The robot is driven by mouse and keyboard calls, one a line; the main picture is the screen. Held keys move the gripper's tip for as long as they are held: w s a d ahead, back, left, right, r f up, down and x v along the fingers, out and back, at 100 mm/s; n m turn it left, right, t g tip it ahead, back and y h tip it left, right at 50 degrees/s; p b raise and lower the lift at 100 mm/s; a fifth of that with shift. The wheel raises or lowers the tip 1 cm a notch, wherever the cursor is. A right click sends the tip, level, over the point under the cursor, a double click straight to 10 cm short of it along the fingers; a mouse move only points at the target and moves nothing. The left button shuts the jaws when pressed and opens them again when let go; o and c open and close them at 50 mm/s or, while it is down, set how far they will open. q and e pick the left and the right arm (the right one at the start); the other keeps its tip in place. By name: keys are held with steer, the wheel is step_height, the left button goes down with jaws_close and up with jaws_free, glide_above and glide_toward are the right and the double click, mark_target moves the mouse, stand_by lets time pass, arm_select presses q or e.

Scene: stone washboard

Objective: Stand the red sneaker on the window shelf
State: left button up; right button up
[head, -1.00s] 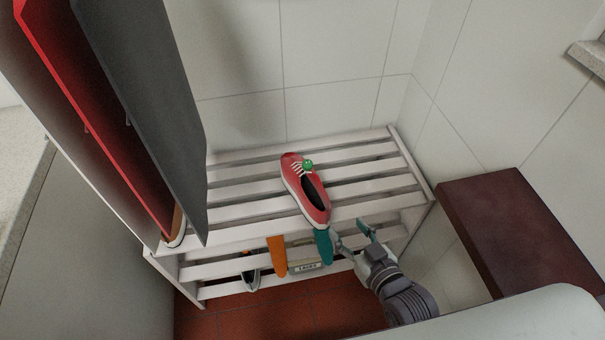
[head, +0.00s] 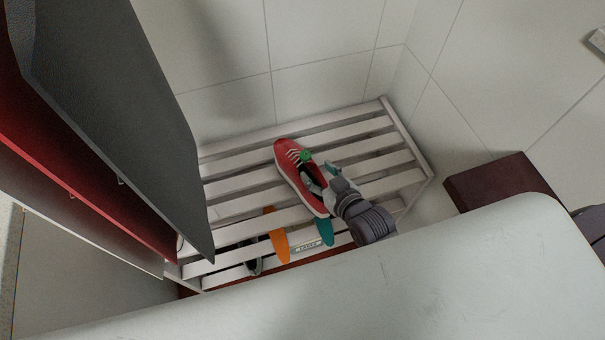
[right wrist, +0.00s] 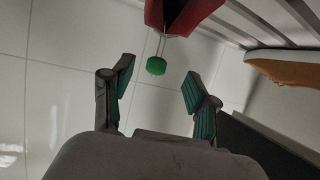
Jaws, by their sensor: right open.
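The red sneaker (head: 291,165) with white laces and sole lies on the top of the white slatted rack, its toe towards the wall. A green ball (head: 305,155) shows at its laces. In the right wrist view the ball (right wrist: 156,66) hangs near the sneaker's red edge (right wrist: 182,14). My right gripper (head: 326,174) is at the right side of the sneaker's opening; in the right wrist view its fingers are apart with nothing between them. Whether a finger touches the sneaker I cannot tell. My left gripper is out of view. A ledge (head: 598,42) shows at the upper right; I cannot tell if it is the window shelf.
The rack (head: 360,127) stands against the tiled wall. Grey (head: 120,120) and red panels hang at left. A dark red block (head: 500,180) is at right. A tan shoe (right wrist: 285,69) shows in the wrist view.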

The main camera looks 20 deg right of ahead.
mark_target(307, 161)
steer(key=x, duration=0.6)
steer(key=shift+w+f, duration=0.1)
steer(key=shift+w, duration=0.25)
steer(key=shift+s, duration=0.1)
jaws_close()
